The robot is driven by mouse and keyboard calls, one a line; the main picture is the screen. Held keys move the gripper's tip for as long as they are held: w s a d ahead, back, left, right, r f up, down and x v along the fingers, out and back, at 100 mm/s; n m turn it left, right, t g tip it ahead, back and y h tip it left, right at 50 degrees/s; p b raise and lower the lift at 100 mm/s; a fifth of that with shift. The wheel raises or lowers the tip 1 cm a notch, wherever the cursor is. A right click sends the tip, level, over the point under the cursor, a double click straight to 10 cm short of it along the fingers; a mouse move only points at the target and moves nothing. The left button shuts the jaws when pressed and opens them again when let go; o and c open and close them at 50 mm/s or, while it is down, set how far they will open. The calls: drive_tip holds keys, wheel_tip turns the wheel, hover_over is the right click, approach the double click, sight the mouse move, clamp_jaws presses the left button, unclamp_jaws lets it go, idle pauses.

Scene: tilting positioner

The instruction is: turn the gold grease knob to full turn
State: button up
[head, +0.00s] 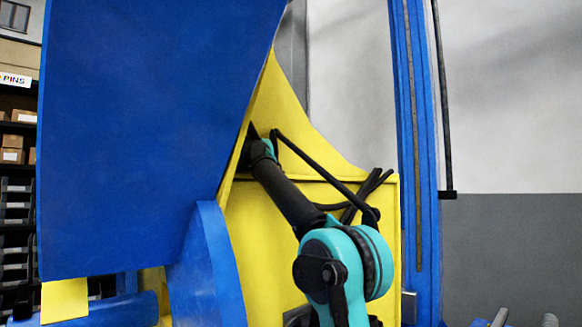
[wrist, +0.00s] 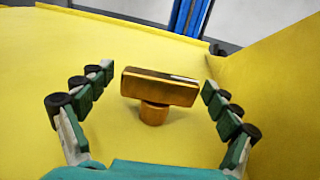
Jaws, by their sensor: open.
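The gold grease knob (wrist: 160,88) shows in the wrist view as a T-shaped handle on a short round stem (wrist: 153,114). The stem stands on a yellow panel (wrist: 185,145), and the bar lies roughly across the picture, tilted slightly down to the right. My gripper (wrist: 157,85) is open, with one green-padded finger to the left of the knob and one to the right. Both fingers look apart from the bar. In the head view my dark and teal arm reaches in beside the yellow body; the knob and my fingertips are hidden there.
A large blue tilted plate (head: 150,130) and a blue curved piece (head: 205,270) stand left of my arm. A blue upright column (head: 425,150) stands to the right. In the wrist view a yellow wall (wrist: 275,85) rises close to the right finger.

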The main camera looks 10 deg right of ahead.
drive_tip(key=v, duration=0.7)
drive_tip(key=shift+s+a, duration=0.2)
